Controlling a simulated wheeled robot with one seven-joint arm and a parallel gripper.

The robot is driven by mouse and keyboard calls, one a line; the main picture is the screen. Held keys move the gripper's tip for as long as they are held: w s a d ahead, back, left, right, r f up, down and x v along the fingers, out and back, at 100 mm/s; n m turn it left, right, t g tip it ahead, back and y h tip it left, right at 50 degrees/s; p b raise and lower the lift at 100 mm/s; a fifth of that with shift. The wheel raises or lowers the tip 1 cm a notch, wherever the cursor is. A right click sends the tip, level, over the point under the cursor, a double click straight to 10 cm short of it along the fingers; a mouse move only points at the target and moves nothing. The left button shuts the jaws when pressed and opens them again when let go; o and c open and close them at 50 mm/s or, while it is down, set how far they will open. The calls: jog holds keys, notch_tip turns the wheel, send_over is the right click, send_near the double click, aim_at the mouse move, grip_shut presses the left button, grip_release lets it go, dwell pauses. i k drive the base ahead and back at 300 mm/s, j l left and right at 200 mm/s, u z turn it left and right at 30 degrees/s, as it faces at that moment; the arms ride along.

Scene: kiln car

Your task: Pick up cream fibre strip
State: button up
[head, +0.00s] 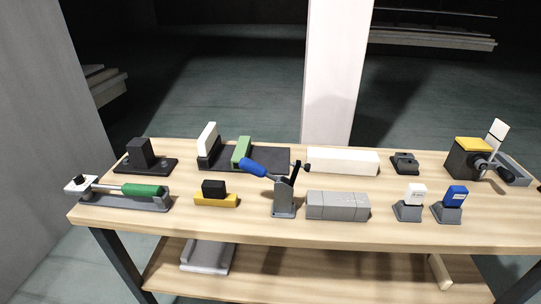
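A long cream-white bar (342,161) lies flat near the back of the wooden table, right of the middle. It looks most like the cream fibre strip, but I cannot be sure. A shorter off-white slab (207,140) stands upright in a black tray (268,160) at the back left, with a green slab (242,150) beside it. A small cream piece (440,271) sits on the lower shelf at the right. My gripper is not in view.
On the wooden table (270,232), a blue-handled clamp (284,196) and a grey block (338,205) stand in front of the cream-white bar. A green-handled tool (140,190) lies at the left. A black-and-yellow box (466,158) stands at the right. A white pillar (334,75) rises behind.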

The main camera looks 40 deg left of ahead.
aim_at(444, 280)
jog(key=i+l, duration=0.5)
jog(key=i, duration=0.15)
jog(key=i+l+z, duration=0.15)
jog(key=i+l, duration=0.35)
jog(key=i, duration=0.1)
